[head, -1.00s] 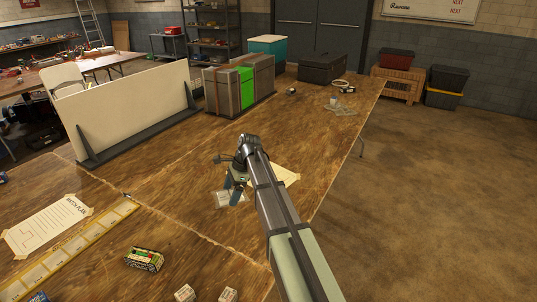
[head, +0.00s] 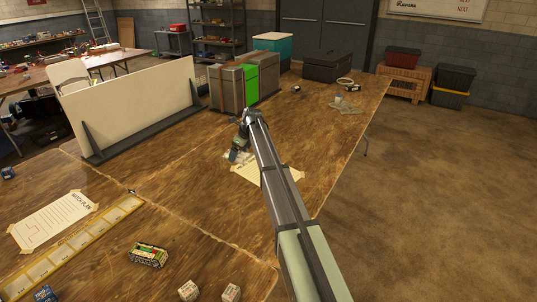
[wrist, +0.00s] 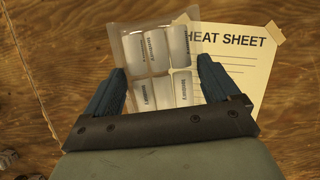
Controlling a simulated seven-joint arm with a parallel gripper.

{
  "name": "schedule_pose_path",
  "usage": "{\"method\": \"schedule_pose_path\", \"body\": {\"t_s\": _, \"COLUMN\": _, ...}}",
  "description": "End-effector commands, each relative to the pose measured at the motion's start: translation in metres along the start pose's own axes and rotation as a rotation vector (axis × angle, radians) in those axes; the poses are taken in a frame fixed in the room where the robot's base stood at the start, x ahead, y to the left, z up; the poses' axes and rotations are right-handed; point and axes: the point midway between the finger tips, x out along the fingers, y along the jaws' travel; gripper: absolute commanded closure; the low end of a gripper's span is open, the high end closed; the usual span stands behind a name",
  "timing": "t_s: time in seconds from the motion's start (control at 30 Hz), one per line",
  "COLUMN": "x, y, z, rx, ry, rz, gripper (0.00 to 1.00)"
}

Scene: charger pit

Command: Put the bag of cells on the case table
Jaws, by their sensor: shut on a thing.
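The bag of cells (wrist: 157,48) is a clear pouch with several white cylinders. In the wrist view it sits between my gripper's blue fingers (wrist: 165,78), which are shut on it. In the head view my gripper (head: 238,154) is over the wooden table, with a small pale part of the bag showing beside it. The bag's height above the wood is hard to tell. The wooden table top (head: 310,125) beneath runs back to the cases; a seam crosses the wood nearer me.
A white panel (head: 130,105) stands at left. A small clear item (head: 345,107) lies at back right. The middle wood is clear.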

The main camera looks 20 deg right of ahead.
Motion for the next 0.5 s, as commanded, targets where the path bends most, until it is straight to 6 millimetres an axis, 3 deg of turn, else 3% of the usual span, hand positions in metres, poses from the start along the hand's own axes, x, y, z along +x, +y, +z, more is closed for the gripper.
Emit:
{"method": "schedule_pose_path", "body": {"t_s": 0.17, "x": 0.012, "y": 0.000, "z": -0.005, "rx": 0.014, "ry": 0.001, "rz": -0.005, "gripper": 0.57}}
{"method": "schedule_pose_path", "body": {"t_s": 0.5, "x": 0.056, "y": 0.000, "z": -0.023, "rx": 0.012, "ry": 0.000, "rz": -0.005, "gripper": 0.57}}
